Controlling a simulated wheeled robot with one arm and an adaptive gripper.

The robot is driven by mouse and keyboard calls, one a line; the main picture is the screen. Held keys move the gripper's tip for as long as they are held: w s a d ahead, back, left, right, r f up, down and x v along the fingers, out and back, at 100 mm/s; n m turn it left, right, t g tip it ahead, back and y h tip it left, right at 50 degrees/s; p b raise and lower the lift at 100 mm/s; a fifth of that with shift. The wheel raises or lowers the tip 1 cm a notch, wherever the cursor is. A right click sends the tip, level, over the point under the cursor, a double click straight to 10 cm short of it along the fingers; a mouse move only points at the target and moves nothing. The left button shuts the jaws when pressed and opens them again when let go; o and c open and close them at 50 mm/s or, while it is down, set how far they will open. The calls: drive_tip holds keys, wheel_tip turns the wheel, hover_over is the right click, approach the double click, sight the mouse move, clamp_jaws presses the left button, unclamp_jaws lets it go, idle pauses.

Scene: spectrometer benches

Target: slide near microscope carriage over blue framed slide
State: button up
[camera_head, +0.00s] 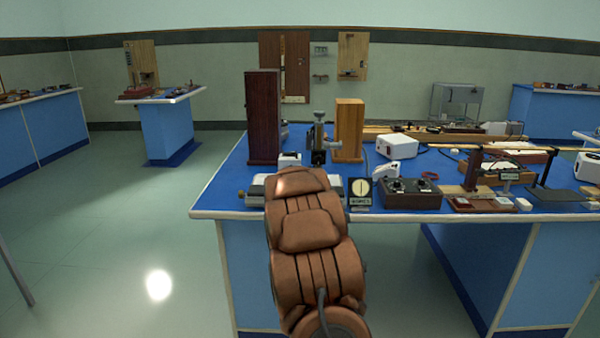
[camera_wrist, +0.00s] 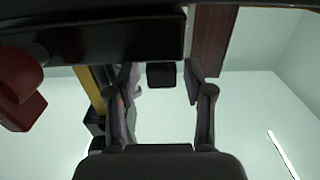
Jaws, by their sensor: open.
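A grey upright instrument with a knobbed top, which looks like the microscope (camera_head: 319,138), stands near the blue bench's front left, just beyond my arm. A pale grey base (camera_head: 256,190) shows on both sides of my arm. My gripper is hidden behind my arm in the head view. In the wrist view my gripper (camera_wrist: 160,88) is open, with a finger on each side of a small black block (camera_wrist: 161,75). I cannot tell whether the fingers touch it. A larger dark bar (camera_wrist: 100,42) crosses above. I cannot make out the blue framed slide or separate carriages.
A small dial meter (camera_head: 360,191) and a black control box (camera_head: 410,194) sit to the right. In the wrist view, a red rounded part (camera_wrist: 20,88) is at the left.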

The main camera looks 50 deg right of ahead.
drive_tip(key=v, duration=1.1)
drive_tip(key=shift+s+a, duration=0.2)
drive_tip(key=shift+a, duration=0.05)
drive_tip(key=shift+a, duration=0.1)
